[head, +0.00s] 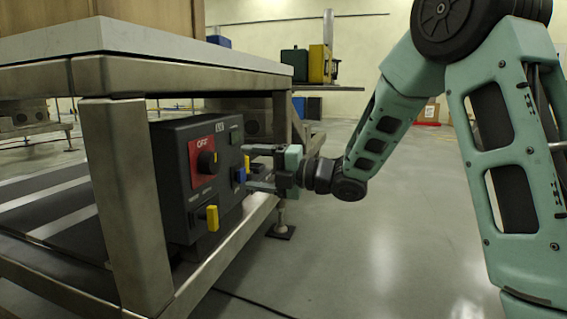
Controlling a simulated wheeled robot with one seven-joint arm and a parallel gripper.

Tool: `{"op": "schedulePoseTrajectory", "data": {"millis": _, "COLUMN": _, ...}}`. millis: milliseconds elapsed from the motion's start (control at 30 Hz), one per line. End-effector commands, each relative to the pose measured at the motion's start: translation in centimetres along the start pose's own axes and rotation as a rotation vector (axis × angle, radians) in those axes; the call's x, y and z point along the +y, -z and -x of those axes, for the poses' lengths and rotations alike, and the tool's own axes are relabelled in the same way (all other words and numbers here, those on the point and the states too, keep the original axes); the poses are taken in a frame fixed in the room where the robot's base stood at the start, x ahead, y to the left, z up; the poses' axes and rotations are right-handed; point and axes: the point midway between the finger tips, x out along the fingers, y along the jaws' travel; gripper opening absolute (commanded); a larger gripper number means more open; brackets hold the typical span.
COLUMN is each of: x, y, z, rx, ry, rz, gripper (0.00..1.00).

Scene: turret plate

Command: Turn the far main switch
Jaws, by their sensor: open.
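A dark control box (172,185) is mounted under the near table, its panel facing right. A red plate marked OFF (198,151) carries a black rotary knob (206,164) with a small yellow mark. Below it is a yellow handle (212,218), and farther along the panel is a blue handle (239,177). I cannot tell from the labels which one is the far main switch. My gripper (248,168) is open, with its fingers pointing left at the panel, one above the other. The blue handle appears level with the gap between the fingertips; contact cannot be made out.
The table's steel leg (122,195) stands left of the box, and a lower rail (228,237) runs beneath it. The pale tabletop (130,40) overhangs the box. A black cable (250,301) lies on the floor. The floor right of the table is clear.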

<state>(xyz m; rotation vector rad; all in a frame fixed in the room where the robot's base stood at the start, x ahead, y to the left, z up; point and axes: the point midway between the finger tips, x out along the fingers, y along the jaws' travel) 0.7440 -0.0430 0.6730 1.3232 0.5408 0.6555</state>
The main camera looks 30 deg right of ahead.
Motion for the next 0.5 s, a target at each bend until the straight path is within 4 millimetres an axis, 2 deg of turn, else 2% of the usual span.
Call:
{"op": "schedulePoseTrajectory", "data": {"millis": 33, "x": 0.4, "y": -0.1, "z": 1.3, "rx": -0.004, "ry": 0.001, "rz": -0.003, "gripper": 0.74}}
{"op": "schedulePoseTrajectory", "data": {"millis": 200, "x": 0.2, "y": -0.1, "z": 4.5, "rx": -0.003, "ry": 0.002, "rz": -0.004, "gripper": 0.74}}
{"op": "schedulePoseTrajectory", "data": {"millis": 333, "x": 0.1, "y": -0.1, "z": 6.1, "rx": -0.002, "ry": 0.002, "rz": -0.001, "gripper": 0.74}}
{"op": "schedulePoseTrajectory", "data": {"millis": 500, "x": 0.0, "y": 0.0, "z": 6.9, "rx": 0.000, "ry": 0.000, "rz": -0.001, "gripper": 0.74}}
